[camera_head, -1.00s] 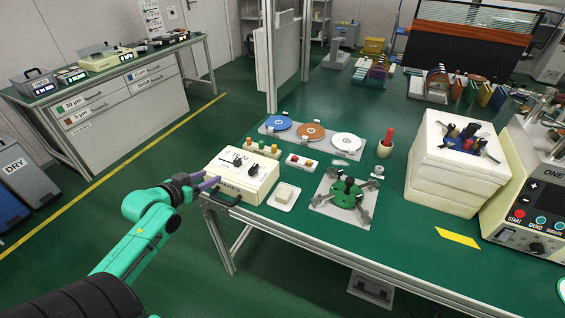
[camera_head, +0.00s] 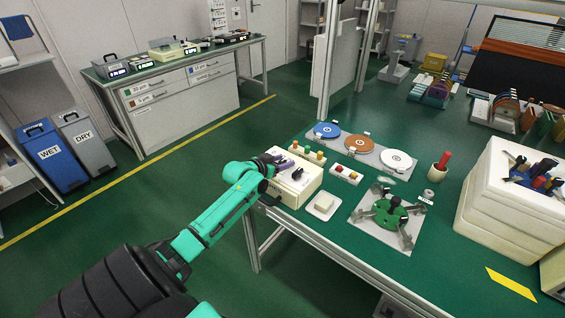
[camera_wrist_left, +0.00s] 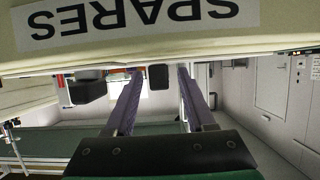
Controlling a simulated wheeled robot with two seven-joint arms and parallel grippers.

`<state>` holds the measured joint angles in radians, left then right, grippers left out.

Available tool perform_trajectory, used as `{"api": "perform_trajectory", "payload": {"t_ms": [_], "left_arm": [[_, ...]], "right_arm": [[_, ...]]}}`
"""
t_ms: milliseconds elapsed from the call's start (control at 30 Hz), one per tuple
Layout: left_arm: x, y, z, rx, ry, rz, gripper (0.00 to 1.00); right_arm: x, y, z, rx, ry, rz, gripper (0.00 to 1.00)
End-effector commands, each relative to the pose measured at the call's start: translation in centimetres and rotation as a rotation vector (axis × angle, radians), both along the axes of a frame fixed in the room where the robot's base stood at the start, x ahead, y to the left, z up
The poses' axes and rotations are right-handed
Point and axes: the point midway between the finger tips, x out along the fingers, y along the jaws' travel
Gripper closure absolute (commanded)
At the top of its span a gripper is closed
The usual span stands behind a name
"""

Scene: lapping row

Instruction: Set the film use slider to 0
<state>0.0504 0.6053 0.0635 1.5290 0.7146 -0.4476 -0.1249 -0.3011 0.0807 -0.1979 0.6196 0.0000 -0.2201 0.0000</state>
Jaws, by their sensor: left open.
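A cream box (camera_head: 293,187) with dark knobs (camera_head: 297,174) on its top stands at the near left corner of the bench. Its SPARES label (camera_wrist_left: 135,18) shows upside down in the left wrist view. My left gripper (camera_head: 276,159) is open at the box's left top edge. Its purple fingers partly cover the top. In the left wrist view the fingertips (camera_wrist_left: 160,74) lie either side of a dark rounded block (camera_wrist_left: 158,77), a gap apart from it. Whether they are level with it I cannot tell. The slider's scale is unreadable. My right gripper is out of view.
A row of small coloured knobs (camera_head: 307,152), a button strip (camera_head: 345,174), a white dish (camera_head: 322,206) and a green fixture (camera_head: 390,212) crowd around the box. Three discs (camera_head: 361,145) lie behind.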

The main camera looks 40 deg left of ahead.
Motion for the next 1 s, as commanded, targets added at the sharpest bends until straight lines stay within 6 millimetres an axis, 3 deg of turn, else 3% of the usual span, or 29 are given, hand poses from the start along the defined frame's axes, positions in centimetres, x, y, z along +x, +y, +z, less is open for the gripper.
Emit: {"api": "perform_trajectory", "payload": {"t_ms": [133, 167, 200, 300, 1000], "left_arm": [[-0.03, -0.02, -0.02, 0.000, 0.000, 0.000, 0.45], [-0.03, -0.02, -0.02, 0.000, 0.000, 0.000, 0.53], [-0.03, -0.02, -0.02, 0.000, 0.000, 0.000, 0.68], [-0.04, -0.02, -0.02, -0.001, 0.000, 0.000, 1.00], [-0.06, -0.03, -0.04, -0.001, 0.001, 0.000, 1.00]], "right_arm": [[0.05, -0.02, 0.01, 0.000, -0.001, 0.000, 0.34], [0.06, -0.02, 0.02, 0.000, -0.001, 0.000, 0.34], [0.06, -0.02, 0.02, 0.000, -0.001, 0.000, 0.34], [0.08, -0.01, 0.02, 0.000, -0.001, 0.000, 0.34], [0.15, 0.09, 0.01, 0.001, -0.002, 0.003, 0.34]]}}
